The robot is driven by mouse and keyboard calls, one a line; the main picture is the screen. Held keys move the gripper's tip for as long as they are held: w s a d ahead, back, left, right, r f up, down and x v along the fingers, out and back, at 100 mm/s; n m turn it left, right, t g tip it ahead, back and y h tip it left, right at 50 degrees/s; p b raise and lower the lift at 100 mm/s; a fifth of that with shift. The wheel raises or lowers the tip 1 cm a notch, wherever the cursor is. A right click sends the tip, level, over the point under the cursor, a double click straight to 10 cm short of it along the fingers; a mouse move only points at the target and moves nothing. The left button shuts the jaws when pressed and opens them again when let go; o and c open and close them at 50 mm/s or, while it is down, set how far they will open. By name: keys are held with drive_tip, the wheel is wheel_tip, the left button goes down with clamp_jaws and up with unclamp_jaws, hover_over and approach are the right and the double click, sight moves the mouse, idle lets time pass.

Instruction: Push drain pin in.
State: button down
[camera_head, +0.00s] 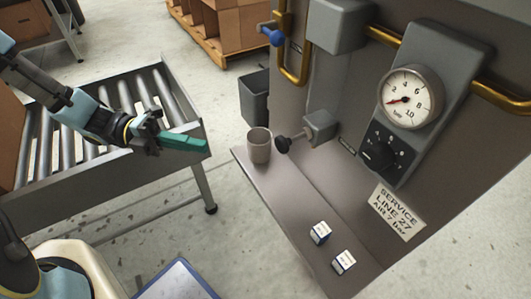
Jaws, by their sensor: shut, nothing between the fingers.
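A dark round knob on a short stem, which looks like the drain pin (284,144), sticks out to the left from a grey block (320,127) on the front of the service panel (345,165). A gap of stem shows between knob and block. My gripper (205,146) has green fingers closed together, with nothing held. It is left of the knob, above the end of the roller conveyor, apart from the panel. Its fingertips point right, towards the knob.
A brown cup (259,146) stands on the panel's shelf (290,205), just left of the knob. Two small white-and-blue boxes (320,232) lie on the shelf's near part. A pressure gauge (410,97) and a dial sit to the right. A roller conveyor (110,120) is at left.

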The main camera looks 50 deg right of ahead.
drive_tip(key=shift+s, duration=0.1)
approach(282, 150)
drive_tip(key=s+a, duration=0.1)
drive_tip(key=s, duration=0.3)
drive_tip(key=d, duration=0.1)
drive_tip(key=s+d+b, duration=0.1)
drive_tip(key=d, duration=0.1)
drive_tip(key=shift+d, duration=0.35)
